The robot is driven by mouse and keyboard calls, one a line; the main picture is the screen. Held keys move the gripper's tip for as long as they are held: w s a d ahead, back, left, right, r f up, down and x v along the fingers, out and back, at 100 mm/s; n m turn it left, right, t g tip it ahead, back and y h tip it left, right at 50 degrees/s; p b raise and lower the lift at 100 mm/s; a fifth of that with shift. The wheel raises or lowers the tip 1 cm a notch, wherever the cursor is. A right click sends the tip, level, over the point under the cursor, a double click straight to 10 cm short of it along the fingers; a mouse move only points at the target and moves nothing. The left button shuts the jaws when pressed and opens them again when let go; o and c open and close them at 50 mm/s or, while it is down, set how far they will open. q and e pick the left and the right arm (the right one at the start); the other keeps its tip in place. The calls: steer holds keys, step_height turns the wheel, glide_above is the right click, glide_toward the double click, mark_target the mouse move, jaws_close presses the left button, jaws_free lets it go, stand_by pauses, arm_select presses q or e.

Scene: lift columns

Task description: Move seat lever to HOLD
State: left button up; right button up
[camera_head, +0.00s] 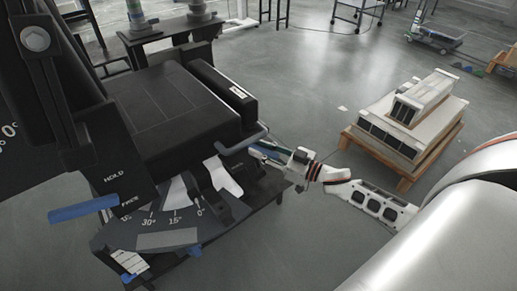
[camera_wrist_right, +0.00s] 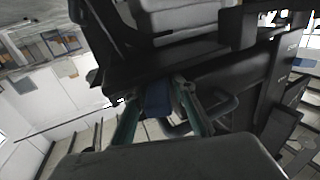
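The black seat (camera_head: 165,115) fills the left of the head view. A blue lever (camera_head: 83,208) sticks out leftward beside its black plate, near the lower word under HOLD (camera_head: 113,175). A grey-blue handle (camera_head: 243,140) projects from the seat's right front edge. My right gripper (camera_head: 262,152) is just beside that handle, at the seat's right side. In the right wrist view its two teal fingers (camera_wrist_right: 160,112) stand apart on either side of a blue piece (camera_wrist_right: 158,98). Whether they touch it is unclear. My left gripper is not in view.
A printed angle scale (camera_head: 165,220) lies below the seat front. A dark curved handle (camera_wrist_right: 212,118) is close to the right finger in the wrist view. A wooden pallet (camera_head: 405,165) with white-and-black boxes stands at right. Open grey floor lies between.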

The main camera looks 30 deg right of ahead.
steer(key=shift+w+a, duration=0.1)
steer(key=shift+w, duration=0.15)
jaws_close()
